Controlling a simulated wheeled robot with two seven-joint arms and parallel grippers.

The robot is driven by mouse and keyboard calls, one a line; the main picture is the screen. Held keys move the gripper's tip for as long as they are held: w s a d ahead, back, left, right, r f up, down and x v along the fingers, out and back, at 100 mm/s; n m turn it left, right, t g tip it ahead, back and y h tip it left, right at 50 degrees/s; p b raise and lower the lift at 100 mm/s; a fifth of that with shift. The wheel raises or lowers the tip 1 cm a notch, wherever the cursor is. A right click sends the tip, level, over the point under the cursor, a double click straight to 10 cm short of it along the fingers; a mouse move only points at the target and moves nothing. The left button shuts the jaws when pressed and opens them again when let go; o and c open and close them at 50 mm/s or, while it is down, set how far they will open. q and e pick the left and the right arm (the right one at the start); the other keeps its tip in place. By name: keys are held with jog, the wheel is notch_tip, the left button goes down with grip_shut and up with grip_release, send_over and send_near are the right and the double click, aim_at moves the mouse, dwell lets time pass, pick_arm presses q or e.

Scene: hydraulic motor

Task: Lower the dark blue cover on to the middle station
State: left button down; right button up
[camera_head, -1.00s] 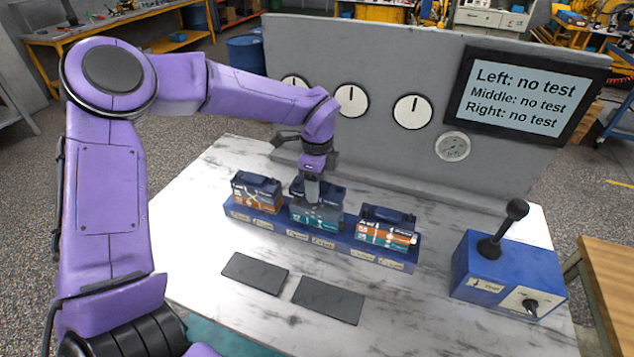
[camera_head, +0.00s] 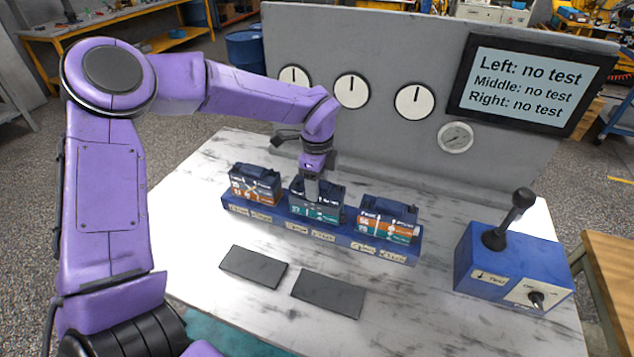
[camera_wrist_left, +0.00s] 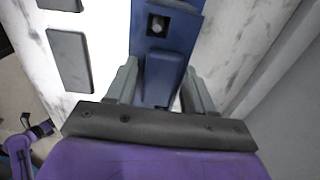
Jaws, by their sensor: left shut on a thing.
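The dark blue cover (camera_wrist_left: 160,82) is between the two fingers of my left gripper (camera_wrist_left: 160,90) in the left wrist view. In the head view my left gripper (camera_head: 312,190) points down at the middle station (camera_head: 318,209), shut on the cover. The middle station has a teal and white front and sits in a long blue base (camera_head: 340,238). My fingers partly hide the top of this station, so I cannot tell whether the cover touches it. My right gripper is not in view.
Labelled blocks with dark blue tops stand at the left station (camera_head: 255,184) and right station (camera_head: 388,222). Two dark grey pads (camera_head: 328,294) lie in front. A blue control box (camera_head: 508,262) with a lever is at right. A grey panel (camera_head: 400,60) rises behind; its screen reads "no test" for all three.

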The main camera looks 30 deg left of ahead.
pick_arm(q)
jog(key=shift+f+b, duration=0.35)
jog(key=shift+f, duration=0.05)
jog(key=shift+c, duration=1.6)
grip_release()
jog(key=shift+r, duration=0.1)
notch_tip(320, 180, up, 10)
jog(key=shift+r+b, duration=0.25)
jog(key=shift+b, duration=0.45)
